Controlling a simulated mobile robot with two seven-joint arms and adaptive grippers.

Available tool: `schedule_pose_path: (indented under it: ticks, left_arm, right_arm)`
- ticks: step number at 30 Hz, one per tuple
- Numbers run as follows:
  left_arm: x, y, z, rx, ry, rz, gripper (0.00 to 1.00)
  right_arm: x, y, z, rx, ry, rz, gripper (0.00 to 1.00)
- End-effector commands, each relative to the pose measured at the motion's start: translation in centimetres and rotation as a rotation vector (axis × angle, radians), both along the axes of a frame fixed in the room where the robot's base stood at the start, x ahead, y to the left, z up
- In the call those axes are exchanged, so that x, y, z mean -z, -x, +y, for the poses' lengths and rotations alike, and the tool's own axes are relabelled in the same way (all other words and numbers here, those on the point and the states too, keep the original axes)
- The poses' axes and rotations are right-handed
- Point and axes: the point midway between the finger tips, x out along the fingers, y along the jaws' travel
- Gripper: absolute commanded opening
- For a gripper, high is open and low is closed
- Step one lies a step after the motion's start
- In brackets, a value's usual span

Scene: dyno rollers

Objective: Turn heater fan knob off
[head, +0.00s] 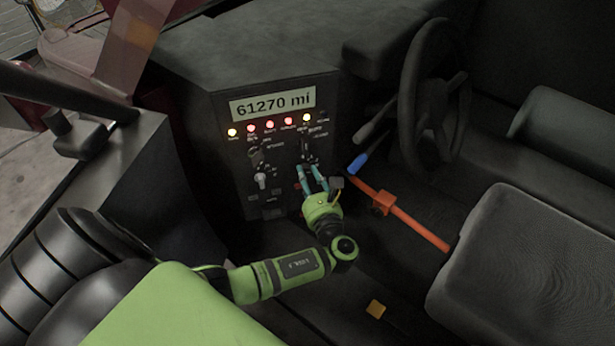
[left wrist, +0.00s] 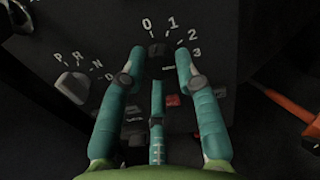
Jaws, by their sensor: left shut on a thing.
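The heater fan knob (left wrist: 158,49) is a small dark knob with the marks 0, 1, 2 and 3 around its upper right on the dark panel. My left gripper (left wrist: 160,65) has its teal fingers on both sides of the knob and is shut on it. A third finger shows below. Which mark the knob points at is too dark to tell. In the head view my left gripper (head: 308,172) is at the lower right of the dash panel (head: 232,190), and its fingers hide the knob there. My right gripper is not in view.
A grey selector knob (left wrist: 75,87) marked P, R, N, D sits left of the fingers. A red switch (left wrist: 172,100) lies below the knob. In the head view an orange lever (head: 412,224), a blue-tipped lever (head: 359,162) and the steering wheel (head: 408,90) stand to the right.

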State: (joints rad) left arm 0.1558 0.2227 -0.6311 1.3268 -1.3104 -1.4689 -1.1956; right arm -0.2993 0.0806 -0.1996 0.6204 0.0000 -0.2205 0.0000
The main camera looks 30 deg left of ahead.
Motion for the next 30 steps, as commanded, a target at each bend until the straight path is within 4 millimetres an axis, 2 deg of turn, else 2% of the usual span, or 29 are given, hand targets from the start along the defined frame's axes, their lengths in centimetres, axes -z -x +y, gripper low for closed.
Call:
schedule_pose_path:
  ticks: [1, 17, 30]
  left_arm:
    - [0.5, 0.1, -0.1, 0.002, 0.03, -0.022, 0.0]
    - [0.6, 0.1, -0.3, 0.003, 0.355, -0.411, 0.0]
    - [0.6, 0.0, -0.4, 0.003, 0.622, -0.735, 0.0]
  right_arm:
    - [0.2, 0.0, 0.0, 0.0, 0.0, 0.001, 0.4]
    - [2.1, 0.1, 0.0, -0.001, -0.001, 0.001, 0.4]
    - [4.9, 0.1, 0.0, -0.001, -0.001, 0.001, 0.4]
